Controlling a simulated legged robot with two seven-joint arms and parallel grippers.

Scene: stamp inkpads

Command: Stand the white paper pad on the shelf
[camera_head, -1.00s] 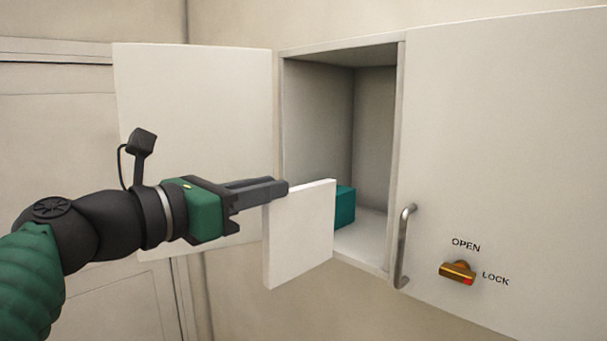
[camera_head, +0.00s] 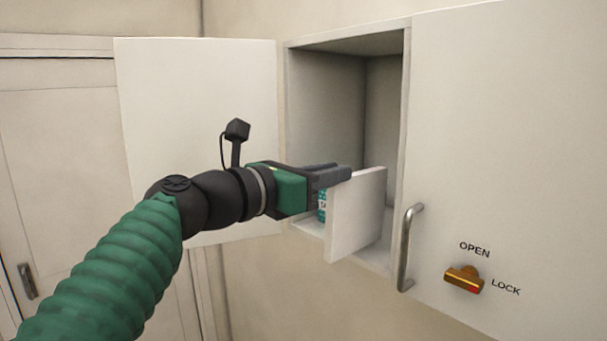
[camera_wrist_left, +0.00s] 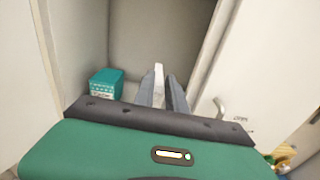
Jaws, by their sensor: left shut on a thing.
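The white paper pad (camera_head: 356,215) is upright in my left gripper (camera_head: 343,172), at the front opening of the cabinet. The gripper is shut on the pad's top edge. In the left wrist view the fingers (camera_wrist_left: 162,93) point into the cabinet, with the pad's thin white edge (camera_wrist_left: 158,72) between them. The shelf is the cabinet floor (camera_head: 386,250), partly hidden behind the pad in the head view. My right gripper is in neither view.
A teal box (camera_wrist_left: 106,83) stands inside the cabinet, left of the fingers; the pad and gripper mostly hide it in the head view. The left door (camera_head: 200,110) is open. The right door (camera_head: 500,130) is shut, with a metal handle (camera_head: 410,245) and an OPEN/LOCK knob (camera_head: 464,279).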

